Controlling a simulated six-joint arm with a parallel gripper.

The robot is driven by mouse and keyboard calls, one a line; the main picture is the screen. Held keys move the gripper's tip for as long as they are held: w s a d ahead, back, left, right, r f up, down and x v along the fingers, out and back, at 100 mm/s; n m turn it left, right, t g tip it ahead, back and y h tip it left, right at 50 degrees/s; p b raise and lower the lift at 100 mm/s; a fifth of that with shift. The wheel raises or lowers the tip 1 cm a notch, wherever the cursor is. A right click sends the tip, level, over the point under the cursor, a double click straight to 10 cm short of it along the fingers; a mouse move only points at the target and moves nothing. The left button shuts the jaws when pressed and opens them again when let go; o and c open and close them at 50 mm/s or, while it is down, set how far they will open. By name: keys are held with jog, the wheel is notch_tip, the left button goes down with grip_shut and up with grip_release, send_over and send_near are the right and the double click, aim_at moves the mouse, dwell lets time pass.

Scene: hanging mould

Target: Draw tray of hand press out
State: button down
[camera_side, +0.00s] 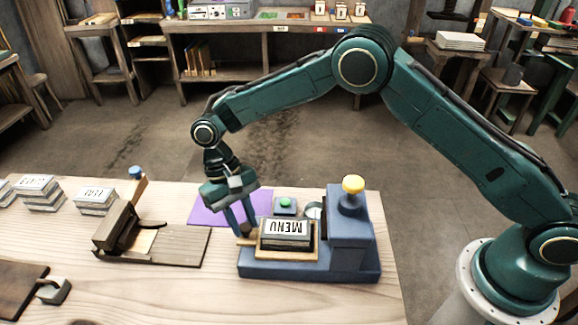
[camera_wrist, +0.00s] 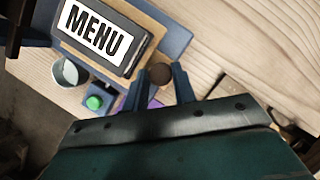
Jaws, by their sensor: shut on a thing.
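The hand press (camera_side: 350,235) is a blue block with a yellow knob on top and a flat blue base, on the wooden table. Its tray (camera_side: 288,254) is a tan wooden frame lying on the base, left of the block. A grey plate marked MENU (camera_side: 287,230) sits in the tray; the plate also shows in the wrist view (camera_wrist: 93,31). My gripper (camera_side: 246,232) is at the tray's left end, its two fingers pointing down. In the wrist view my fingers (camera_wrist: 160,82) are on either side of a round brown knob (camera_wrist: 161,73) at the tray's end, and shut on it.
A green button (camera_side: 285,202) on a small box and a round metal cup (camera_side: 314,210) stand behind the tray. A purple sheet (camera_side: 205,207) lies behind my gripper. A wooden holder (camera_side: 120,228) and several stacked blocks (camera_side: 38,190) stand at left. The table between holder and press is partly clear.

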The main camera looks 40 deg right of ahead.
jog(key=shift+w+a, duration=0.4)
jog(key=shift+w, duration=0.05)
jog(key=c, duration=1.1)
grip_release()
jog(key=shift+c, duration=0.2)
